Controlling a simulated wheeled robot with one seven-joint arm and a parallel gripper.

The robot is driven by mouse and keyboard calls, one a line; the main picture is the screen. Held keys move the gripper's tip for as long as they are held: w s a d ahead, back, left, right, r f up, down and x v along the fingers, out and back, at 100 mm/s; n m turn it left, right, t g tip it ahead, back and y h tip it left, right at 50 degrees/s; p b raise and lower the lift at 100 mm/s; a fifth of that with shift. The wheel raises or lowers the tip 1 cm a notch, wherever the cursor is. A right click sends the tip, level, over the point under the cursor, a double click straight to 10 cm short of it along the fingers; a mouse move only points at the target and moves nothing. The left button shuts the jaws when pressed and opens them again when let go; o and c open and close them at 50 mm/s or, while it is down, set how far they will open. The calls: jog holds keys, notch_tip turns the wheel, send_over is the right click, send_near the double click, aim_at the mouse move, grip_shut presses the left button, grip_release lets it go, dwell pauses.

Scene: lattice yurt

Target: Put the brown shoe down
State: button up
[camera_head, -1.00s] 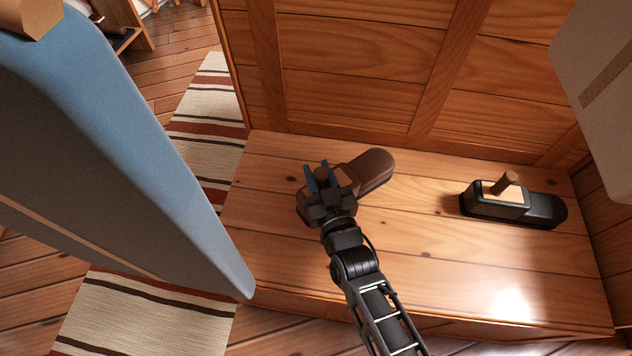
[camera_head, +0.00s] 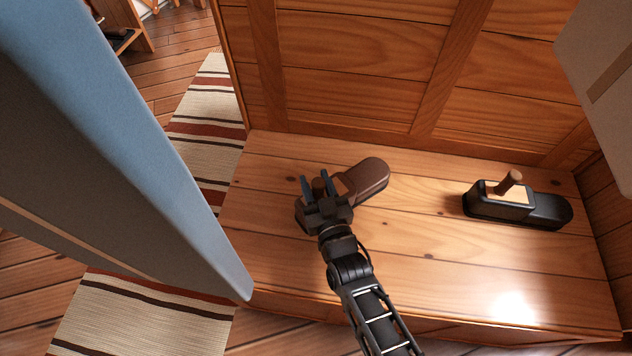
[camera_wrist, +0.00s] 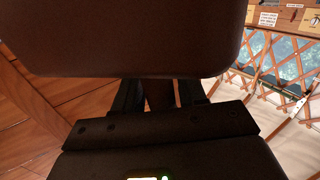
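The brown shoe (camera_head: 368,179) is on the wooden bench top (camera_head: 420,255), left of its middle, with its toe pointing up and right. It appears to rest flat on the boards. My gripper (camera_head: 318,186) is over its heel end and hides part of it. The two fingers stand apart on either side of the shoe's upright brown peg, with a gap showing, so the gripper looks open around the peg. In the wrist view the dark shoe (camera_wrist: 140,40) fills the top, and the peg shows between the fingers (camera_wrist: 160,95).
A black shoe (camera_head: 545,210) with a similar peg stands on the right of the bench top. A wooden panel wall (camera_head: 350,70) closes the back. A large blue-grey panel (camera_head: 130,150) is close on the left. A striped rug (camera_head: 150,320) lies on the floor.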

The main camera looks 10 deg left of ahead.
jog(key=shift+o, duration=1.3)
jog(key=shift+r, duration=0.1)
jog(key=shift+s+d+r, duration=0.1)
jog(key=shift+s, duration=0.05)
jog(key=p+v, duration=0.2)
jog(key=v, duration=0.9)
jog(key=shift+s, duration=0.3)
jog(key=shift+d, duration=0.15)
